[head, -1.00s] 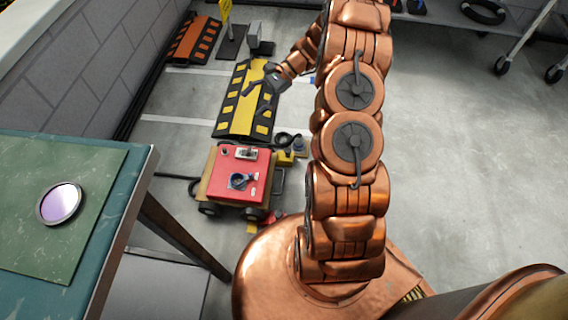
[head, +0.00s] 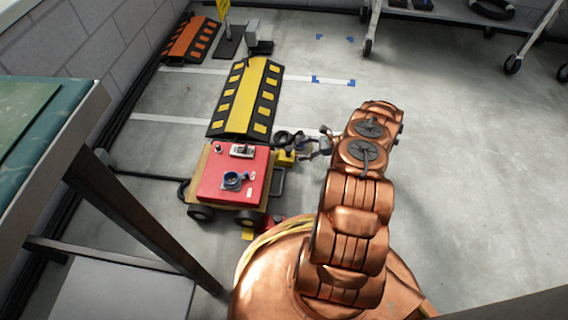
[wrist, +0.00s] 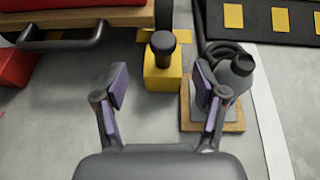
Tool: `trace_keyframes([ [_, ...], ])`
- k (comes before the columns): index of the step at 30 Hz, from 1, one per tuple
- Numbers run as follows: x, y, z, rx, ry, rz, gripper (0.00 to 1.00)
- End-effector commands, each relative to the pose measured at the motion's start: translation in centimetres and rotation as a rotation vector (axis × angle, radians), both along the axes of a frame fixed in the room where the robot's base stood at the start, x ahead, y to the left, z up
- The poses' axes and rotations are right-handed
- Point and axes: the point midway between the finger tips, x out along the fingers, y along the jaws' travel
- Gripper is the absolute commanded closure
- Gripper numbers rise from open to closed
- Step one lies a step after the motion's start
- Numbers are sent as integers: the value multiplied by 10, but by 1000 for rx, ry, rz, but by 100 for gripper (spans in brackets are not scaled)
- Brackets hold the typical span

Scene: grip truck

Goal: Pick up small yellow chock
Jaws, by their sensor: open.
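The small yellow chock (wrist: 162,82) is a yellow block with a black knob on top. In the wrist view it stands upright on the floor just beyond the gap between my fingers. In the head view the chock (head: 285,157) sits at the right side of the red-topped cart. My gripper (wrist: 160,88) is open and empty, its two purple-padded fingers on either side of the chock in the picture. In the head view my gripper (head: 312,146) is right of the chock. Contact is not visible.
A grey rounded object (wrist: 238,72) on a wooden-edged base stands close right of the chock, behind my right finger. The red-topped cart (head: 214,180) with its dark handle (wrist: 62,42) is to the left. A yellow-black ramp (head: 247,98) lies beyond. Floor at right is clear.

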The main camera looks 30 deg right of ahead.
Motion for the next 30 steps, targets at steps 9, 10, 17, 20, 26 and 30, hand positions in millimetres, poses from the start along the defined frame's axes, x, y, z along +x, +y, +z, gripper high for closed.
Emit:
trace_keyframes([
  [9,-7,-5,-35,21,13,-51,29],
  [10,-5,-3,-36,20,12,-50,29],
  [17,6,10,-41,22,13,-50,29],
  [20,10,14,-43,22,13,-50,29],
  [26,27,29,-50,20,12,-48,29],
  [30,37,41,-54,21,12,-49,29],
])
